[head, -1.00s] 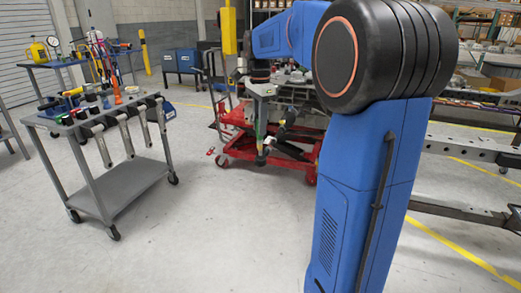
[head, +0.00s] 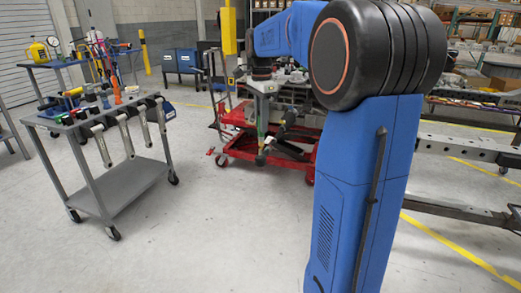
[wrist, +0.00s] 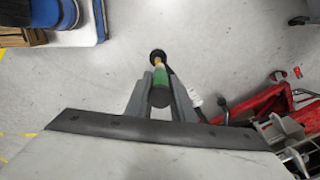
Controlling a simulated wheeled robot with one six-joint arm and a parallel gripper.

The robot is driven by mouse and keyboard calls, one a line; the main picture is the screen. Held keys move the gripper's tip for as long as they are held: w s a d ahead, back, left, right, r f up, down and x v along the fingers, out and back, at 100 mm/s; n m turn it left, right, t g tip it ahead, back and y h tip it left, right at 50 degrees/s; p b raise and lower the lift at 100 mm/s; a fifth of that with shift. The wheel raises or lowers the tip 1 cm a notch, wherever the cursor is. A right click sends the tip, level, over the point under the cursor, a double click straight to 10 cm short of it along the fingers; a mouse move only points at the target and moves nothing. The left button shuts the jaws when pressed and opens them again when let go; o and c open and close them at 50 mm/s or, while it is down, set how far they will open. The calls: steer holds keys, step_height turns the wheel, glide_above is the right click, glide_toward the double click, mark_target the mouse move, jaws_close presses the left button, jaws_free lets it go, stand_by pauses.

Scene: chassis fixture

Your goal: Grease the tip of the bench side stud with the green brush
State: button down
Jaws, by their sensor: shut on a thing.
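My gripper (wrist: 161,99) is shut on the green brush (wrist: 160,92), with one finger on each side of its green handle. The brush's yellowish neck and dark round tip point away from the wrist, over bare floor. In the head view my gripper (head: 262,117) is beyond my upper arm, and the brush (head: 262,141) hangs tip down, seen in front of the red cart. I cannot make out the bench side stud in either view; my arm covers part of the area behind it.
A red wheeled cart (head: 240,147) stands behind the brush; its red frame (wrist: 262,104) is at the right in the wrist view. A grey tool trolley (head: 128,190) stands at left. Grey rails (head: 455,147) run at right behind my arm. The floor between trolley and arm is clear.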

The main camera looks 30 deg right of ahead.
steer(key=shift+r, duration=2.7)
steer(key=w+a+f+n, duration=0.25)
steer(key=w+f, duration=0.25)
steer(key=f, duration=0.6)
steer(key=w+a+f+n, duration=0.2)
steer(key=w+f+n, duration=0.2)
steer(key=f, duration=0.7)
steer(key=w+a+f+n, duration=0.25)
steer(key=w+f, duration=0.25)
steer(key=f, duration=0.6)
steer(key=s+a+f+n, duration=0.1)
steer(key=a+f+n, duration=0.2)
steer(key=f, duration=0.7)
steer(key=s+a+f+n, duration=0.1)
steer(key=a+f+n, duration=0.2)
steer(key=f, duration=0.6)
steer(key=s+a+f+n, duration=0.1)
steer(key=a+f+n, duration=0.2)
steer(key=f, duration=0.7)
steer(key=shift+s+a+f+n, duration=0.25)
steer(key=shift+s+f+n, duration=0.15)
steer(key=shift+n, duration=0.3)
steer(key=shift+d, duration=0.1)
